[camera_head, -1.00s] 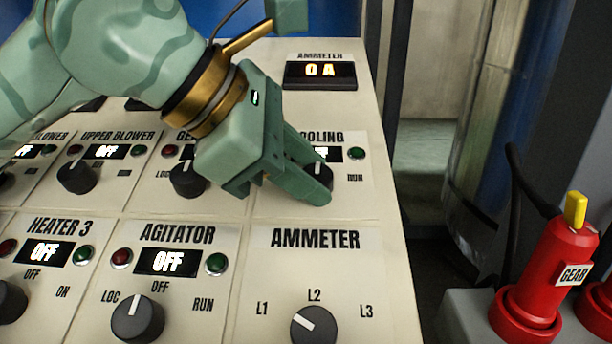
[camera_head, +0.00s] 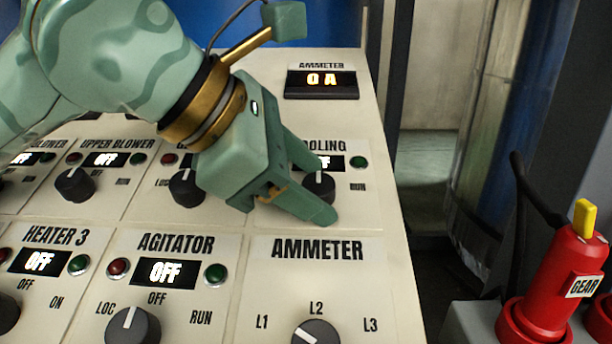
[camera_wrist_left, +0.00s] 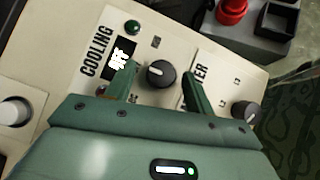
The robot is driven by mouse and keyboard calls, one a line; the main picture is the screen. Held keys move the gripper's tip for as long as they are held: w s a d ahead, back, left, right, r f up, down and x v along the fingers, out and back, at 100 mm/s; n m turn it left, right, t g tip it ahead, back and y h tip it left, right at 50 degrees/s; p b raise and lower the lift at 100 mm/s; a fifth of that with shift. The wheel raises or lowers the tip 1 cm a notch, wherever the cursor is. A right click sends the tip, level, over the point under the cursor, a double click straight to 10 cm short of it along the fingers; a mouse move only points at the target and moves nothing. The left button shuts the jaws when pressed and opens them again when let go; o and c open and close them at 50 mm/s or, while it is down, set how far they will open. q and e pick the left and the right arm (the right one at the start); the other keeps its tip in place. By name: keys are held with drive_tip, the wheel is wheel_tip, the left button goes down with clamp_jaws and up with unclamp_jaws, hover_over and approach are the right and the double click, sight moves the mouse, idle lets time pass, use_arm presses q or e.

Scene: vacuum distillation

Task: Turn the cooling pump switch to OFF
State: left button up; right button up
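The cooling pump switch (camera_head: 319,188) is a round dark knob on the cream panel below the partly covered "COOLING" label. My left gripper (camera_head: 325,193) is open, one finger above the knob and the other below it. In the left wrist view, the knob (camera_wrist_left: 160,74) sits between the spread fingers with gaps on both sides. Its white mark points toward the cooling display (camera_wrist_left: 120,58), where the letters "FF" can be made out; a finger hides part of this display in the head view. The green cooling light (camera_head: 357,161) looks unlit. My right gripper is not in view.
The ammeter knob (camera_head: 316,334) lies below, and the agitator knob (camera_head: 133,328) is to the lower left. The ammeter display (camera_head: 321,83) reads "0 A". A red gear plug (camera_head: 556,275) stands at right.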

use_arm(q)
drive_tip(key=p+v, duration=0.3)
drive_tip(key=v, duration=1.3)
drive_tip(key=shift+a, duration=0.2)
drive_tip(key=shift+s, duration=0.1)
